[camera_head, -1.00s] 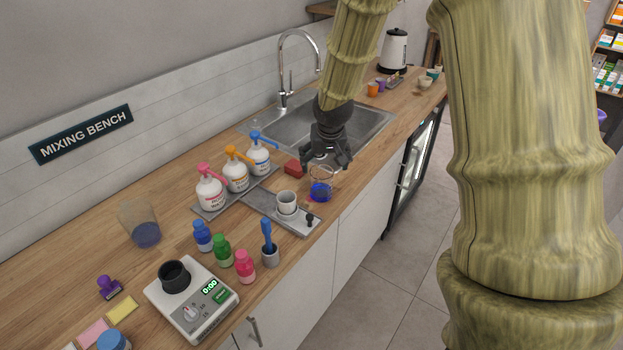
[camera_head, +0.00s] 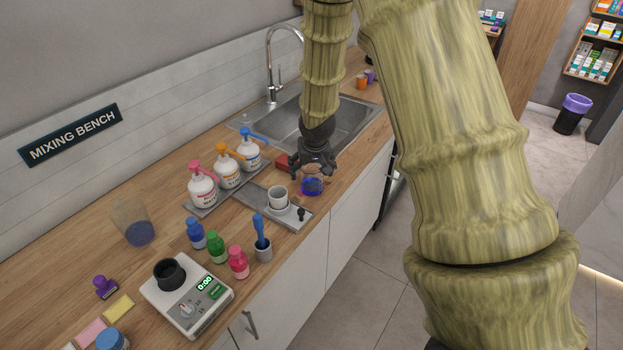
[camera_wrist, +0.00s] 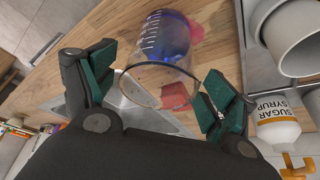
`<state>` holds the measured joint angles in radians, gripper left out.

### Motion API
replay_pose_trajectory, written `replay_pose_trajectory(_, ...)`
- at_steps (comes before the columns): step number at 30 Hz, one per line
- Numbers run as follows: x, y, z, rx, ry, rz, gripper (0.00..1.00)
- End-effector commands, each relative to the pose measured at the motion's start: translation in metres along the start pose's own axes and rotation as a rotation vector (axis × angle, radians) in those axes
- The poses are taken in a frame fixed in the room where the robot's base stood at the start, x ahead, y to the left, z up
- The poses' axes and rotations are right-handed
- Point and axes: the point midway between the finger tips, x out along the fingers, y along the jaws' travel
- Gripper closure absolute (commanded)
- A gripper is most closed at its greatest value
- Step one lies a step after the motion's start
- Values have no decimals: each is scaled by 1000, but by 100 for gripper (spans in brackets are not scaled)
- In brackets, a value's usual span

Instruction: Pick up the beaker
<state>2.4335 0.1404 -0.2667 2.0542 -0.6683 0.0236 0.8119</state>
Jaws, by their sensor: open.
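The beaker (camera_head: 312,187) is clear glass with white graduation marks and blue liquid. The fingers are spread, with a gap visible at least on the left side. My gripper holds nothing.
A white cup (camera_head: 278,196) stands close by on the left. Pump bottles (camera_head: 203,186) and a red block (camera_head: 282,161) are behind it. The sink (camera_head: 345,122) lies beyond. A larger tumbler with blue liquid (camera_head: 138,233) stands far left.

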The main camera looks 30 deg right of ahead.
Motion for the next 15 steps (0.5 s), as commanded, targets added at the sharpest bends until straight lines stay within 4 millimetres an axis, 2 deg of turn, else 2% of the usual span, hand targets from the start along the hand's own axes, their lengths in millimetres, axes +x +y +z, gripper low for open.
replay_pose_trajectory(9, 26, 2, 2, 1, -1, 1, 15)
replay_pose_trajectory(15, 35, 2, 2, 2, 0, 0, 15)
